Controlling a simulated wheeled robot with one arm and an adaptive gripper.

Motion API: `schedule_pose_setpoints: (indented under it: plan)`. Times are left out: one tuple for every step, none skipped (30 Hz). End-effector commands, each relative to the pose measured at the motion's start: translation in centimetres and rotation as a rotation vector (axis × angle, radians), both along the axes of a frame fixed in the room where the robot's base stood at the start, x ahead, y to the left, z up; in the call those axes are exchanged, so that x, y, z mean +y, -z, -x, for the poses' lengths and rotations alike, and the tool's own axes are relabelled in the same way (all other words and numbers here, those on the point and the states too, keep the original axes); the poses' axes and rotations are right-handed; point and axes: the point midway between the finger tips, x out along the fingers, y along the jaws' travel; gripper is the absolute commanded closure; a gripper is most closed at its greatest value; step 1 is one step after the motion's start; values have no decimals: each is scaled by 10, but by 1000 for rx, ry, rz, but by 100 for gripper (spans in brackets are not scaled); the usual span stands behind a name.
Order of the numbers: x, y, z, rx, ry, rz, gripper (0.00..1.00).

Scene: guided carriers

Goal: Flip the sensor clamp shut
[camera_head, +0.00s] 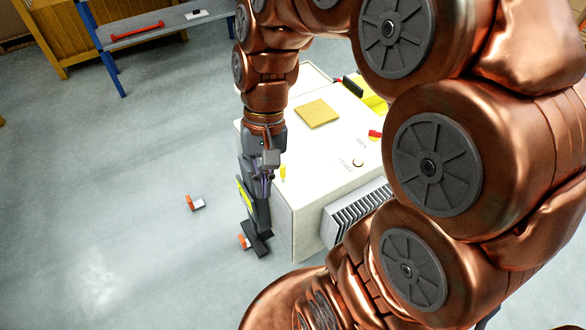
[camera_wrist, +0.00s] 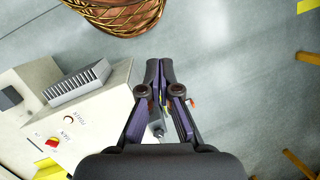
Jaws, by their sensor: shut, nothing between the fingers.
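I cannot surely pick out the sensor clamp in either view. A white carrier (camera_head: 308,192) with a grey finned block stands right of my gripper (camera_head: 258,238), which points down close beside its corner. The carrier also shows at the left of the wrist view (camera_wrist: 110,110). A small yellow piece (camera_head: 283,172) sits at its top edge. In the wrist view my gripper (camera_wrist: 158,70) is shut and empty, its dark fingers together. A small grey part (camera_wrist: 157,130) shows between the finger links; I cannot tell what it belongs to.
A small orange and grey piece (camera_head: 195,202) lies on the floor to the left. Another orange piece (camera_head: 243,240) is partly hidden behind my gripper. A blue-legged table (camera_head: 165,28) is at the back. Left floor is mostly clear.

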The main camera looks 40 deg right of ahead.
Motion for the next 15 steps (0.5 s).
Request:
schedule_pose_setpoints:
  plan:
    - [-5, 10, -13, 17, 51, -20, 100]
    - [-8, 12, -21, 24, 80, -31, 100]
    - [-12, 15, -31, 32, 120, -46, 100]
    - [-15, 18, -38, 41, 150, -58, 100]
    - [-18, 22, -45, 50, 181, -71, 100]
    - [-24, 25, -55, 57, 222, -85, 100]
    - [-28, 28, -62, 63, 253, -97, 100]
    - [-32, 31, -69, 73, 282, -108, 100]
    - [-39, 36, -77, 87, 323, -125, 100]
    - [-44, 39, -84, 95, 355, -136, 100]
    - [-50, 43, -91, 101, 386, -147, 100]
    - [-58, 49, -99, 115, 428, -162, 100]
    - [-64, 53, -105, 123, 458, -175, 100]
    - [-71, 57, -111, 130, 492, -187, 100]
    - [-80, 63, -120, 139, 534, -202, 100]
